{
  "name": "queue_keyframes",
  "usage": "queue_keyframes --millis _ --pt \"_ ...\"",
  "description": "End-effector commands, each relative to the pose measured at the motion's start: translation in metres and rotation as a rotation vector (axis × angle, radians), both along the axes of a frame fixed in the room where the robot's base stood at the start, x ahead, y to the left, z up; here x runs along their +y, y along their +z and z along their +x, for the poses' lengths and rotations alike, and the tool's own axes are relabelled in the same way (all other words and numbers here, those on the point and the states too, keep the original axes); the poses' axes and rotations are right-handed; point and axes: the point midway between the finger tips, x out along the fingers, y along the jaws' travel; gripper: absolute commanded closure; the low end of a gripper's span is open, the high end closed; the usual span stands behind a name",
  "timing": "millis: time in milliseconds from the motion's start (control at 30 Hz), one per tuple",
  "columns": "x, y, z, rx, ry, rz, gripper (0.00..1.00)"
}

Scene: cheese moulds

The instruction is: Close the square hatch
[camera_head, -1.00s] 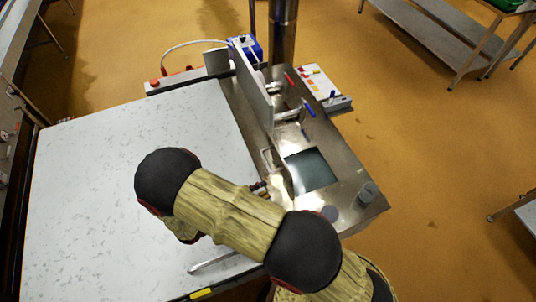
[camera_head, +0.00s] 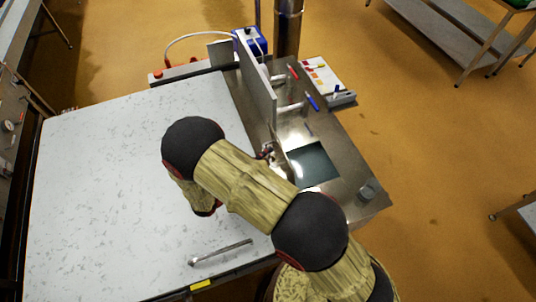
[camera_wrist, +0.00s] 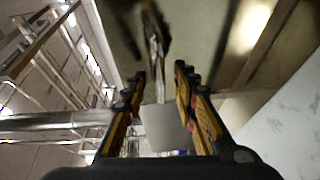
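The square hatch shows in the head view as a dark square opening (camera_head: 314,165) in a steel top. A thin steel flap (camera_head: 284,158) appears to stand tilted along its left edge, partly hidden by my arm. My gripper (camera_head: 267,151) is just left of this flap, mostly hidden behind my arm. In the wrist view my gripper (camera_wrist: 157,85) has its two fingers apart, with a clear gap between them. A thin metal bar-like part (camera_wrist: 156,48) runs ahead of the fingertips, blurred. I cannot tell whether a finger touches it.
A tall upright panel (camera_head: 258,85) stands behind the gripper. A white speckled table (camera_head: 110,200) fills the left, with a loose metal tool (camera_head: 220,252) on it. A grey cylinder (camera_head: 369,191) stands right of the opening. Pens and a white board (camera_head: 325,78) lie behind it.

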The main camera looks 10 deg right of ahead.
Motion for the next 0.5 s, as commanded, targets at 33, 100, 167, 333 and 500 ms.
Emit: queue_keyframes --millis 33,100,167,333,500 --pt "-0.0041 -0.0002 0.0021 0.001 -0.002 -0.001 0.71" --pt "-0.0071 -0.0005 0.0042 0.001 0.000 -0.001 0.71" --pt "-0.0082 -0.0007 0.0051 0.001 0.000 -0.001 0.71" --pt "-0.0086 -0.0008 0.0054 0.001 0.001 0.000 0.71" --pt "-0.0085 -0.0008 0.0054 0.001 0.000 0.000 0.77"
